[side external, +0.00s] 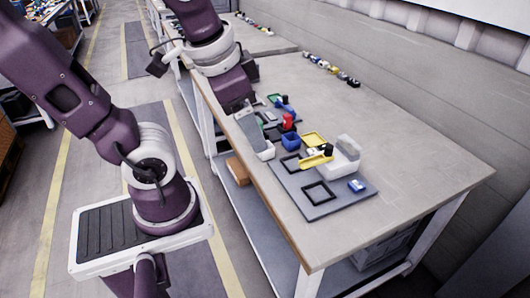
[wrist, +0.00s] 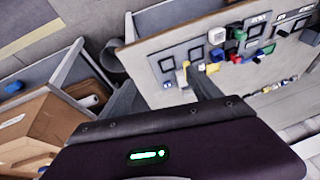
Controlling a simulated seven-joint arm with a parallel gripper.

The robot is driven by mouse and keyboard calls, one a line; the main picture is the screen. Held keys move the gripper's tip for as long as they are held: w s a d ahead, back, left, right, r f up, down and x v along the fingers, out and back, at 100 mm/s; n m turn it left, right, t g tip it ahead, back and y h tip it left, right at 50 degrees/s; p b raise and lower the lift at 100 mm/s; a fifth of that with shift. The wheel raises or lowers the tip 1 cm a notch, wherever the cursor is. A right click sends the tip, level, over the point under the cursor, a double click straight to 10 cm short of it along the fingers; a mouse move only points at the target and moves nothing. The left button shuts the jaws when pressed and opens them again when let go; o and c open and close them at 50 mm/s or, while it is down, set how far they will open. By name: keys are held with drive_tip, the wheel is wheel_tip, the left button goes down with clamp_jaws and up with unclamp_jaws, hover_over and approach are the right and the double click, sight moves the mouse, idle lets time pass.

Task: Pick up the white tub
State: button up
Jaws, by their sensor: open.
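The white tub (side external: 345,163) stands on the grey board at the right side of its cluster of parts, with a pale upright piece behind it. A yellow part and a small black part sit just left of it.
The grey board (side external: 340,205) carries black square frames (side external: 318,192), a yellow tray (side external: 314,138), a blue bin (side external: 290,141), a red part (side external: 288,121) and a small blue part (side external: 356,185). Small items line the bench's back (side external: 331,68). The bench's right end (side external: 430,185) is clear.

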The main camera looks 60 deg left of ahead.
drive_tip(key=w+a+f+m+g+y, duration=0.5)
drive_tip(key=w+a+f, duration=0.3)
drive_tip(key=a, duration=0.4)
drive_tip(key=m+y, duration=0.7)
drive_tip(key=m, duration=0.4)
hover_over(267, 158)
wheel_tip(267, 158, down, 15)
drive_tip(key=f, duration=0.7)
drive_tip(key=shift+w+a+f, duration=0.1)
drive_tip(key=shift+w+a, duration=0.15)
drive_tip(key=shift+a, duration=0.15)
drive_tip(key=shift+x, duration=0.9)
drive_tip(key=shift+a, duration=0.5)
clamp_jaws()
